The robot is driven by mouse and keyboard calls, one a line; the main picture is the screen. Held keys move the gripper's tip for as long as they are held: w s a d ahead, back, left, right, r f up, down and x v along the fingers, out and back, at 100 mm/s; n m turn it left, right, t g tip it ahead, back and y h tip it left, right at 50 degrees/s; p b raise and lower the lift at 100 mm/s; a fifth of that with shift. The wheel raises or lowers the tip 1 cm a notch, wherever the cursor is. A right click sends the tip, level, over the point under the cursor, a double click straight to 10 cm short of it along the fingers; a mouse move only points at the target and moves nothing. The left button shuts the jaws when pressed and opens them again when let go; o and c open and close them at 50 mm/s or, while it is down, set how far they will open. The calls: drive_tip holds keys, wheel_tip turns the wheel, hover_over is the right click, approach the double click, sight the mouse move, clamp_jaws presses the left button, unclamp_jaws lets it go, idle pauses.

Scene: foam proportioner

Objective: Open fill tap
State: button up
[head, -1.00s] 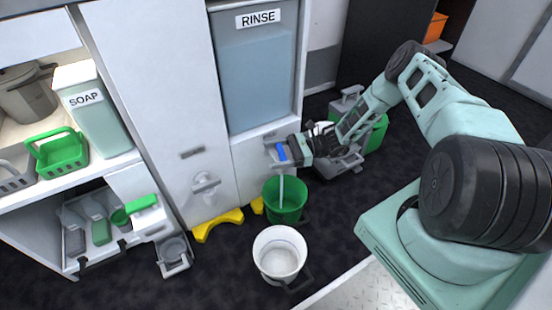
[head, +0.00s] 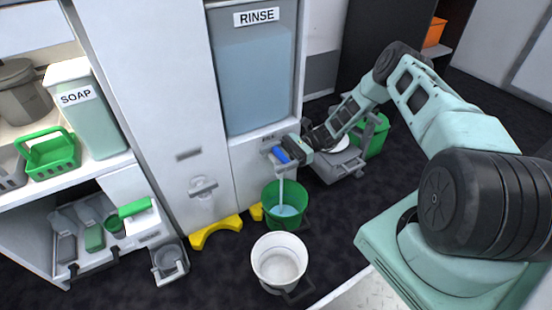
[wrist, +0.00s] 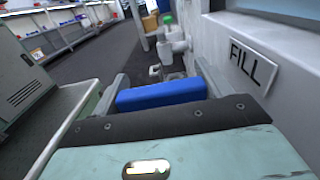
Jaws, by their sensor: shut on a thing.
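The fill tap has a blue handle (head: 280,156) below the rinse tank on the cabinet front. My gripper (head: 284,154) is shut on this handle, which sits tilted. In the wrist view the blue handle (wrist: 162,95) lies across between my two fingers, next to the FILL label (wrist: 252,65). A thin pale stream of water (head: 281,182) falls from the tap into the green bucket (head: 270,214) below it. Pale blue water shows inside that bucket. The tap's body is mostly hidden by my gripper.
A white bucket (head: 279,245) stands on the floor in front of the green one. The rinse tank (head: 255,85) is above. Yellow floor pieces (head: 214,229), a soap container (head: 92,125) and shelves are at left. A grey machine with green parts (head: 375,135) stands behind my arm.

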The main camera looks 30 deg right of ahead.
drive_tip(key=o, duration=1)
drive_tip(key=d+p, duration=0.1)
drive_tip(key=d, duration=1.6)
drive_tip(key=shift+w+d, duration=0.1)
drive_tip(key=shift+d, duration=0.1)
